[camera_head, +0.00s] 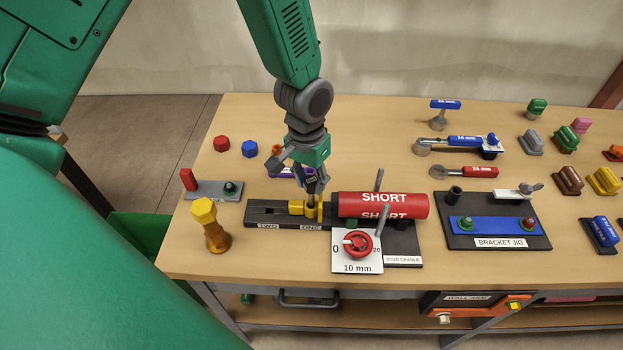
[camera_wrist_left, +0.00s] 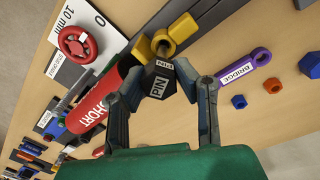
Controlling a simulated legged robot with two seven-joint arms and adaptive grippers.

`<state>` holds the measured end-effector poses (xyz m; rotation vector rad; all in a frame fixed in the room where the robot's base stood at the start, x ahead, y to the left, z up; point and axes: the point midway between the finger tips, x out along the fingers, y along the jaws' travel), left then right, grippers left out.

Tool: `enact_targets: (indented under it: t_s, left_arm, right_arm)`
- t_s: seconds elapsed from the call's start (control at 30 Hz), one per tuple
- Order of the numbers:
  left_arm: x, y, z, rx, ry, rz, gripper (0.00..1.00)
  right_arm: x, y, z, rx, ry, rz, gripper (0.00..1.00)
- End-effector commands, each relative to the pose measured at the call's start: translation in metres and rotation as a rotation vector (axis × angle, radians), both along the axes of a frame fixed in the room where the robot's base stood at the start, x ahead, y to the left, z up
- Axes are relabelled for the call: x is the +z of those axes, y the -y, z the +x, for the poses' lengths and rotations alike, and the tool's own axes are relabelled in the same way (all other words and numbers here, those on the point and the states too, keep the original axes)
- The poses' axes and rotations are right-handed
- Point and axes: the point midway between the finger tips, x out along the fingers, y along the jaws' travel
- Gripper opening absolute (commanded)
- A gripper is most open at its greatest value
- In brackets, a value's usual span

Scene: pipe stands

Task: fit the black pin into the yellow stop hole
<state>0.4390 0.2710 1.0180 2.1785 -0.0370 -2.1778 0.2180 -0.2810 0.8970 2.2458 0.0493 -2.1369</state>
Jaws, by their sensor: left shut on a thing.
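The black pin, labelled PIN (camera_wrist_left: 157,84), sits between the fingers of my left gripper (camera_wrist_left: 162,92), which is shut on it. In the head view my left gripper (camera_head: 309,186) points down over the yellow stop (camera_head: 297,207), and the fingers largely hide the pin there. The yellow stop (camera_wrist_left: 182,29) also shows at the top of the left wrist view, with a round opening close to the pin's far end. I cannot tell whether the pin's tip is in the hole or just above it. My right gripper is not in view.
The stop is on a dark rail (camera_head: 262,214). A red SHORT cylinder (camera_head: 400,205) lies close on its right, with upright grey rods. A red dial (camera_head: 358,244) is in front. A purple BRIDGE piece (camera_wrist_left: 232,69) lies behind; a yellow bolt (camera_head: 212,226) stands left.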

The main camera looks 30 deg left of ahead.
Motion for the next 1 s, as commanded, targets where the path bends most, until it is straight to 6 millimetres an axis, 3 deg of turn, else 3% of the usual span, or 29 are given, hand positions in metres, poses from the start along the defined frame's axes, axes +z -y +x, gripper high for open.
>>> enact_targets:
  t_s: [1.0]
  left_arm:
    - [-0.023, 0.000, 0.000, 0.000, 0.000, 0.000, 0.00]
  right_arm:
    - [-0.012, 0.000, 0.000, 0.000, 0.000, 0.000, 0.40]
